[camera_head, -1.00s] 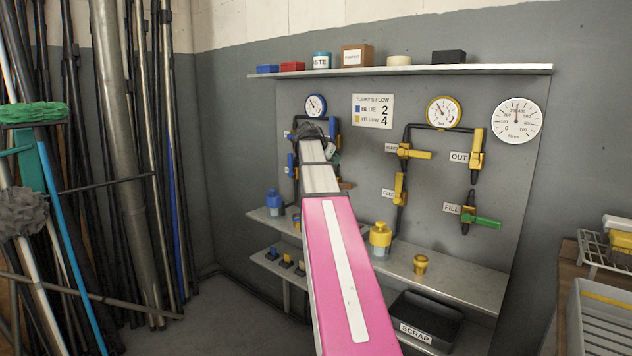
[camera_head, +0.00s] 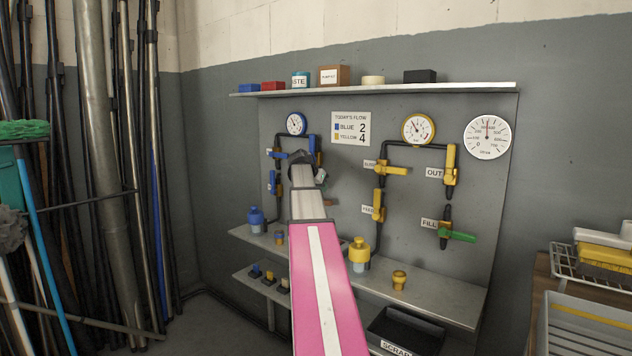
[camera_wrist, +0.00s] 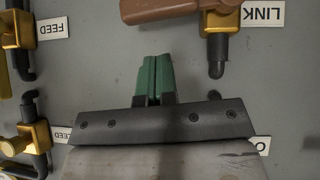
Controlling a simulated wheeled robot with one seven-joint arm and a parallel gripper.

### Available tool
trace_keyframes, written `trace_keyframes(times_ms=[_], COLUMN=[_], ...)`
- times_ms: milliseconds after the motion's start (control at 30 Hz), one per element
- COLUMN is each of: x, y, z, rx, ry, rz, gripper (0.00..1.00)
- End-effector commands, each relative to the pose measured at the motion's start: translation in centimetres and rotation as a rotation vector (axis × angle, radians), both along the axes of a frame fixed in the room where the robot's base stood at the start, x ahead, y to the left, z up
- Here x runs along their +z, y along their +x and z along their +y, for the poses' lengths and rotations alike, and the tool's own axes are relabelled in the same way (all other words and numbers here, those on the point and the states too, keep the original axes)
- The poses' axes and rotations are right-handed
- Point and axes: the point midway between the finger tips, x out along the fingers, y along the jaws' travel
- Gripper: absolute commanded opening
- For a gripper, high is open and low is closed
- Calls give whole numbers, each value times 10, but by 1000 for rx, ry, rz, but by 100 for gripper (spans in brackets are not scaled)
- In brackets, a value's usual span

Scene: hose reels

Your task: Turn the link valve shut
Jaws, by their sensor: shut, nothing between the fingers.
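The link valve shows in the wrist view, which is upside down, as a brown lever (camera_wrist: 165,10) at the top edge, cut off by the frame. The lever reaches sideways from a brass body (camera_wrist: 220,30) with a black pipe end. The inverted LINK label (camera_wrist: 263,14) sits beside it. The lever lies across the line of that pipe end. My gripper (camera_wrist: 155,75), with green fingers, is shut and empty, apart from the lever in the picture. In the head view my gripper (camera_head: 320,180) is in front of the board, and my arm hides much of the link valve.
The grey board holds blue valves (camera_head: 275,154) at left and yellow valves (camera_head: 390,170) at right. A FILL valve with a green lever (camera_head: 460,236) is at lower right. A yellow bottle (camera_head: 359,252) and cup (camera_head: 399,280) stand on the ledge below.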

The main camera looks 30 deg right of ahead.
Motion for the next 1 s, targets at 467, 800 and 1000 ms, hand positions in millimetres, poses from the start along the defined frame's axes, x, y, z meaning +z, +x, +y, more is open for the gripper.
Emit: trace_keyframes(times_ms=[467, 800, 1000], x=[-34, -41, -54], y=[-5, -8, -10], z=[1, 0, -1], rx=[0, 1, 0], ry=[0, 12, 31], rz=[0, -29, -65], gripper=[0, 0, 0])
